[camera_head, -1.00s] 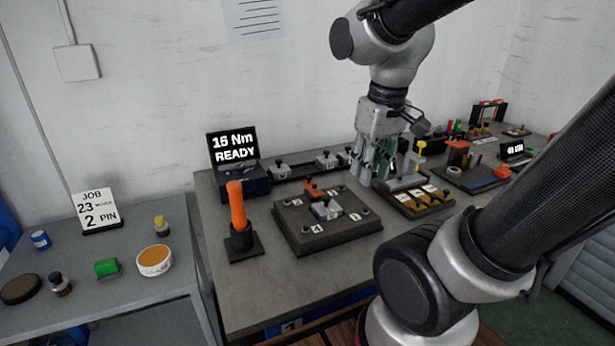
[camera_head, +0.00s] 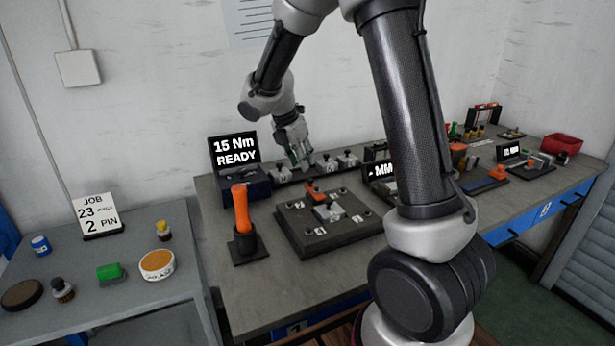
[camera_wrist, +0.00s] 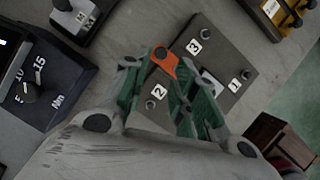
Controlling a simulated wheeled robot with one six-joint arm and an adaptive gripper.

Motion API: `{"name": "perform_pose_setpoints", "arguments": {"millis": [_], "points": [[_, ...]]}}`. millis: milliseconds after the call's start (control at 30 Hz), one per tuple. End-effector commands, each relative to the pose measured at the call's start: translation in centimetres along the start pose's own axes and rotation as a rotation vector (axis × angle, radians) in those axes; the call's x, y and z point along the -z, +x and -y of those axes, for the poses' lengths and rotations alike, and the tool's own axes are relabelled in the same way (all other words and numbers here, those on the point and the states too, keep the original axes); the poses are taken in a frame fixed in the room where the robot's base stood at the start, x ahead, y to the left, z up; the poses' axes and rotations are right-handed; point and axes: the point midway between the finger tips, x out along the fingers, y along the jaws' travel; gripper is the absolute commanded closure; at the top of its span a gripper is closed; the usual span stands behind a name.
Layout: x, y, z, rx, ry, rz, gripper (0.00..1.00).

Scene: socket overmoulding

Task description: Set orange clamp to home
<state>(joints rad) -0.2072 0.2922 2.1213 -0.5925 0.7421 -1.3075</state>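The orange clamp (camera_head: 315,191) sits at the back of the dark fixture plate (camera_head: 308,237), behind a light metal block (camera_head: 328,212). In the wrist view the orange clamp (camera_wrist: 165,61) shows between my fingers, beyond their tips, on the plate (camera_wrist: 225,52) with number labels 1, 2 and 3. My gripper (camera_head: 301,160) is above the back of the bench, behind and left of the clamp, apart from it. In the wrist view my gripper (camera_wrist: 158,88) has its green-padded fingers spread with nothing between them. The fingers hide part of the plate.
A torque unit (camera_head: 236,160) reading 15 Nm READY and an orange-handled driver (camera_head: 241,210) in its holder stand left of the plate. A rail with several grey blocks (camera_head: 326,166) runs behind it. My arm hides part of the bench to the right.

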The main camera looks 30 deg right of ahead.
Motion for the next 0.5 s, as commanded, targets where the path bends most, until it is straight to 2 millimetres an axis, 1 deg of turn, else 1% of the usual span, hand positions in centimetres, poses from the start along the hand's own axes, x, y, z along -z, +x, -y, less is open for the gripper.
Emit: {"name": "perform_pose_setpoints", "arguments": {"millis": [300,400,500], "points": [[0.1,5.1,0.2,0.006,-0.003,-0.003,0.72],[0.0,6.3,0.2,0.005,-0.001,-0.001,0.72],[0.1,7.2,0.1,0.003,-0.002,-0.002,0.72]]}}
